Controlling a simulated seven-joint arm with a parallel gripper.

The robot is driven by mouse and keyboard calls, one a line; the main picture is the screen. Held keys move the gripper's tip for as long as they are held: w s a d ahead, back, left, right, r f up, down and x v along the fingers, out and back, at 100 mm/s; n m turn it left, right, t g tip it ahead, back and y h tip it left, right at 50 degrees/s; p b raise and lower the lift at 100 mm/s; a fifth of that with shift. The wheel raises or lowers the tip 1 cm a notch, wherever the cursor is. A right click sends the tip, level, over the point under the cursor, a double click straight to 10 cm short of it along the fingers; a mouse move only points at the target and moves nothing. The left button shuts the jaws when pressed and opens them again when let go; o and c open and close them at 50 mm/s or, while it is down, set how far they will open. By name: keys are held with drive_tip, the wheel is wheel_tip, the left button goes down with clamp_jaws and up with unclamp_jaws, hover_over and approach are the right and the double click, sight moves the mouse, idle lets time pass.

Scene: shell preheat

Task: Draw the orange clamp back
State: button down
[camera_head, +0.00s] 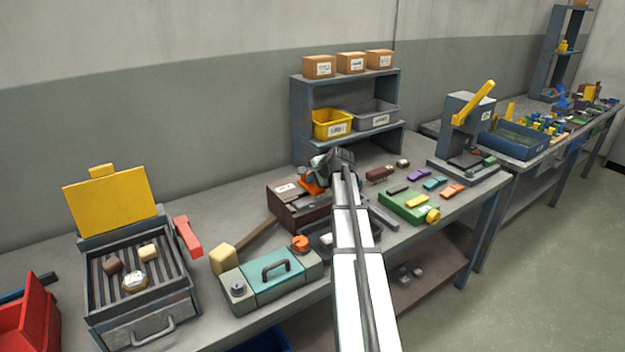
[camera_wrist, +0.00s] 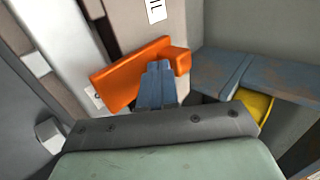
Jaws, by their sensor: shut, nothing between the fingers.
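The orange clamp (camera_head: 311,186) sits at the back of a dark reddish-brown fixture (camera_head: 284,207) on the bench, partly hidden behind my gripper (camera_head: 326,168) in the head view. In the wrist view the orange clamp (camera_wrist: 125,78) is a slanted bar with a block at its right end. My gripper's blue-grey fingers (camera_wrist: 157,68) are shut together with nothing between them. Their tips overlap the clamp's bar near the block. I cannot tell whether they touch it.
A teal-lidded box (camera_head: 273,276), a wooden mallet (camera_head: 224,258) and a yellow-lidded grill (camera_head: 140,285) stand to the left. A shelf (camera_head: 299,125) with bins rises behind.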

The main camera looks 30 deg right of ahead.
drive_tip(key=w, duration=0.5)
drive_tip(key=shift+w+d, duration=0.1)
drive_tip(key=shift+w+r, duration=0.1)
drive_tip(key=shift+w, duration=0.05)
drive_tip(key=shift+s, duration=0.6)
drive_tip(key=s, duration=0.3)
drive_tip(key=shift+s, duration=0.15)
drive_tip(key=v, duration=1)
drive_tip(key=shift+s, duration=0.2)
